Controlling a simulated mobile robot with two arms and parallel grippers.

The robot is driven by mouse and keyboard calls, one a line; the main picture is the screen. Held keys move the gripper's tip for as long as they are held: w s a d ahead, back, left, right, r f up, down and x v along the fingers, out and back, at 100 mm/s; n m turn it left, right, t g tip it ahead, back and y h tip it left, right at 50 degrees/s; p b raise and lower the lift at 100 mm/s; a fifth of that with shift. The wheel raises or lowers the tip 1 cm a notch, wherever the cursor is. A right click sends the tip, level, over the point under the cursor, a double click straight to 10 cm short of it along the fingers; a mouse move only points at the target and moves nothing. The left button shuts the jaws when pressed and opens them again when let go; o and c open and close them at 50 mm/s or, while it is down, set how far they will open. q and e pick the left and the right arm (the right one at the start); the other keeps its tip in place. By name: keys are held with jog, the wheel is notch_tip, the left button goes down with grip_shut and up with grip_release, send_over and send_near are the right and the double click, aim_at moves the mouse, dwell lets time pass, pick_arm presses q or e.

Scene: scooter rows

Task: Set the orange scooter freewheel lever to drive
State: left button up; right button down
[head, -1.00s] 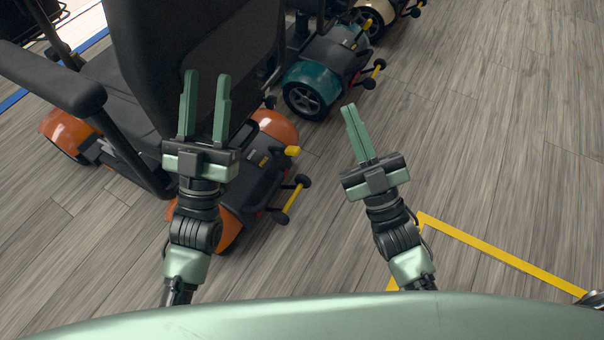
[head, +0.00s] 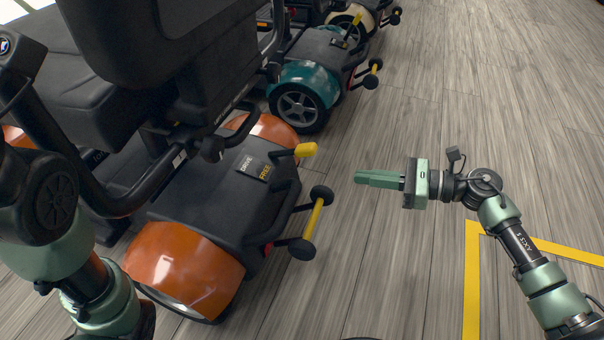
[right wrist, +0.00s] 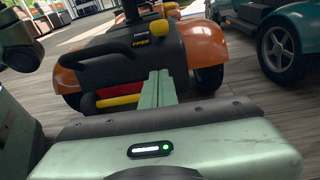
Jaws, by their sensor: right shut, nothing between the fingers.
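The orange scooter (head: 185,265) stands at the left in the head view with its rear towards me. Its freewheel lever (head: 306,150) is black with a yellow end and sticks out at the rear deck's right side. It also shows in the right wrist view (right wrist: 160,27). A DRIVE/FREE label (head: 257,167) lies beside it; I cannot tell the lever's exact setting. My right gripper (head: 357,178) is shut and empty, right of the lever and apart from it, its fingers pointing left towards the scooter. My left gripper is out of view.
A yellow bar with black end wheels (head: 316,217) projects from the scooter's rear, below the lever. A teal scooter (head: 303,82) and a cream one (head: 353,18) stand beyond. Grey floor (head: 430,100) to the right is free. Yellow floor tape (head: 472,285) runs under my right arm.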

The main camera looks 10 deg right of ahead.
aim_at(294, 152)
jog(key=shift+w+d+f, duration=0.25)
jog(key=shift+d+f, duration=0.05)
jog(key=shift+d, duration=0.15)
jog(key=w+a+r+p, duration=0.1)
jog(key=w+a+p, duration=0.3)
jog(key=a, duration=0.6)
jog(key=shift+w+r, duration=0.4)
jog(key=shift+w, duration=0.65)
